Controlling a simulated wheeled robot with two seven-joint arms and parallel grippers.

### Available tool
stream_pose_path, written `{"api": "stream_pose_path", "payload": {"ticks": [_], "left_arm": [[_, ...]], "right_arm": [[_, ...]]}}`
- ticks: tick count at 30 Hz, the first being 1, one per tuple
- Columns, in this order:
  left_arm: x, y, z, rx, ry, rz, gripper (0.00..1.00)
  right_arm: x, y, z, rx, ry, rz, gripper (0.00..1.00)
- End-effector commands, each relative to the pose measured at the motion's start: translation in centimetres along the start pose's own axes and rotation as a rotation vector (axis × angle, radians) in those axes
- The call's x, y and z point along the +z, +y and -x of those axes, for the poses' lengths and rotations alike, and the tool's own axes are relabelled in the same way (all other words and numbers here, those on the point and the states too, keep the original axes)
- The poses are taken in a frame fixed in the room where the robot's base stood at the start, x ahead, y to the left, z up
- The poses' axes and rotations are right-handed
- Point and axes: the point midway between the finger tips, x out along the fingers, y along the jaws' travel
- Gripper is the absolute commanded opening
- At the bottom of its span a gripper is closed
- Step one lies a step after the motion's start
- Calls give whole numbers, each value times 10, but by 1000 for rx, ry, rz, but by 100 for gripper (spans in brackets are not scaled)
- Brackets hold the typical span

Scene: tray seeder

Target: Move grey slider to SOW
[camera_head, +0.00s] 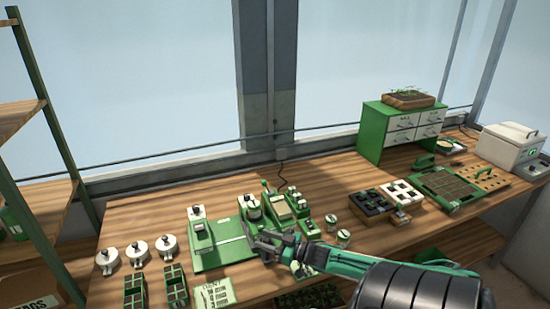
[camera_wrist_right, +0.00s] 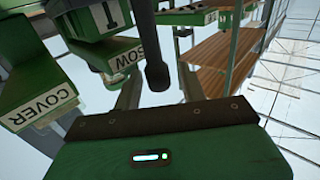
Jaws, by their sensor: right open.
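The green seeder (camera_head: 222,252) stands at the front middle of the wooden bench. In the right wrist view its labels, COVER (camera_wrist_right: 42,105) and SOW (camera_wrist_right: 130,57), appear turned over. A dark grey knob-ended bar (camera_wrist_right: 155,75), which looks like the grey slider's handle, hangs beside the SOW label. My right gripper (camera_head: 262,240) is open at the right part of the seeder. In the wrist view the knob shows between its fingers; I cannot tell whether they touch it. The slider is too small or hidden in the head view. My left gripper is out of view.
Several white round pots (camera_head: 137,250) and green cell trays (camera_head: 175,285) lie left of the seeder. Glass jars (camera_head: 343,236) and a dark tray (camera_head: 370,202) lie to the right. A green drawer cabinet (camera_head: 370,140) stands behind. The bench's back left is clear.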

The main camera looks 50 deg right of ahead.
Motion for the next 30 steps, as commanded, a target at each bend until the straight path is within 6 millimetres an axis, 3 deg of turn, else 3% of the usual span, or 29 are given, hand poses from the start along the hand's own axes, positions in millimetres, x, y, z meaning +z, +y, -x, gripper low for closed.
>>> {"api": "stream_pose_path", "payload": {"ticks": [8,30], "left_arm": [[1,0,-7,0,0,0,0],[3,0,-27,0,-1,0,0]], "right_arm": [[3,0,25,-1,-4,1,42],[2,0,124,1,-2,0,42]]}}
